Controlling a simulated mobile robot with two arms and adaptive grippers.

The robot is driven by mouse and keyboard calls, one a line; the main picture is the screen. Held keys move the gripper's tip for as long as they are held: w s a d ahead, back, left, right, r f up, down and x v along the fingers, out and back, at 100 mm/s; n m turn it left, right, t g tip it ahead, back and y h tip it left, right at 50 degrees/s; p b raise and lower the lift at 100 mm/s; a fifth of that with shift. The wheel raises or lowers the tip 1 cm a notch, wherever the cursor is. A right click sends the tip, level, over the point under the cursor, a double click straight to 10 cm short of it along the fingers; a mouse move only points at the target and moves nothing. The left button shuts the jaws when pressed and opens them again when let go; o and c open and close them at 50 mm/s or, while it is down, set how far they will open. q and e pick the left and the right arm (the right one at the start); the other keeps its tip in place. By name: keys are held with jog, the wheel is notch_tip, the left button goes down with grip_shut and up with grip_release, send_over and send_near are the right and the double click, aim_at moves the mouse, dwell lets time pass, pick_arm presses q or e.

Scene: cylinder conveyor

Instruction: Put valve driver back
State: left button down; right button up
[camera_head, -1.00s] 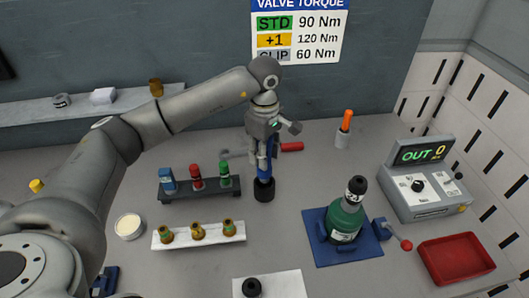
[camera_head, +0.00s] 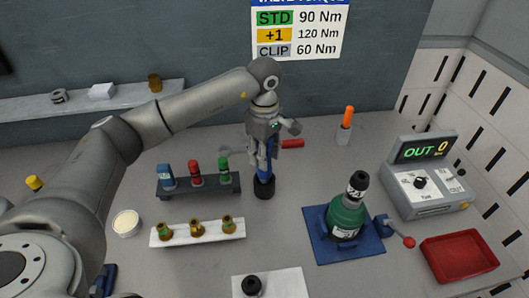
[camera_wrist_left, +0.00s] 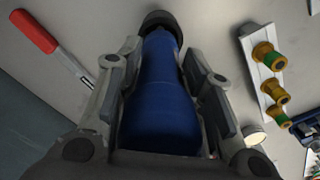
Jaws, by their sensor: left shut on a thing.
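A blue driver with a black end (camera_head: 264,188) stands upright in my left gripper (camera_head: 264,160) near the back middle of the table. In the left wrist view, the gripper's two fingers lie on both sides of the blue driver body (camera_wrist_left: 162,100), and the gripper is shut on it. The black end (camera_wrist_left: 162,20) points away from the gripper, down to the table. I cannot tell whether it touches the table. The driver's upper part is hidden by the gripper. My right gripper is not in view.
Left of the driver is a dark rack (camera_head: 205,189) with blue, red and green pieces. Before it is a white strip (camera_head: 185,239) with brass fittings. A red-handled tool (camera_head: 292,143) lies behind. At right are a green bottle (camera_head: 345,217) on a blue base, a display box (camera_head: 430,185) and a red tray (camera_head: 458,258).

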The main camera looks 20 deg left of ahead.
pick_arm(q)
jog(key=shift+f+b, duration=2)
jog(key=shift+f, duration=0.25)
jog(key=c, duration=0.9)
grip_release()
jog(key=shift+c, duration=0.2)
jog(key=shift+o, duration=0.2)
jog(key=shift+f, duration=0.15)
jog(key=shift+r+p, duration=1.4)
jog(key=shift+r, duration=1.7)
